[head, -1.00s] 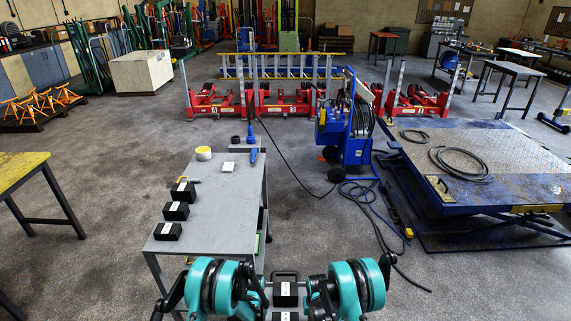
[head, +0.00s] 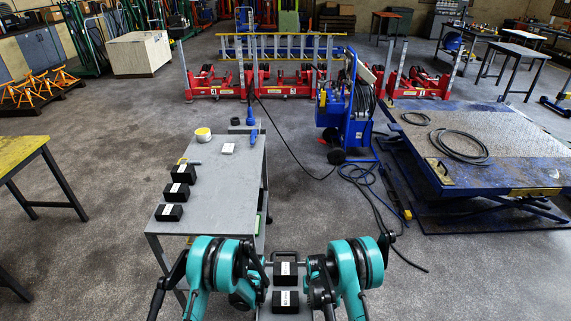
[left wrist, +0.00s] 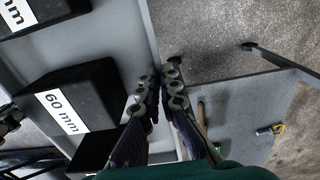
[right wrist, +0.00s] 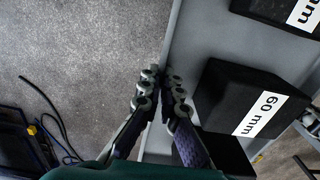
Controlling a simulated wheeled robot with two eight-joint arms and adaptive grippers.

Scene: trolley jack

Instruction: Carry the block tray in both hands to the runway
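The block tray is a grey tray low at the centre of the head view, between my two grippers. Black blocks (head: 285,268) sit in it, one labelled 60 mm (left wrist: 78,92). The tray's grey floor (left wrist: 118,35) shows in the left wrist view and also in the right wrist view (right wrist: 203,50). My left gripper (left wrist: 161,88) has its fingers closed about the tray's side wall. My right gripper (right wrist: 161,88) is closed at the opposite side wall. In the head view the fingertips are partly hidden. The runway is most likely the blue platform lift (head: 500,143) at right.
A grey bench (head: 222,188) with several black blocks (head: 169,212) and a yellow-white roll (head: 203,135) stands ahead-left. A blue wheeled unit (head: 345,115) with trailing hoses stands ahead. Red lift columns (head: 285,85) are beyond it.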

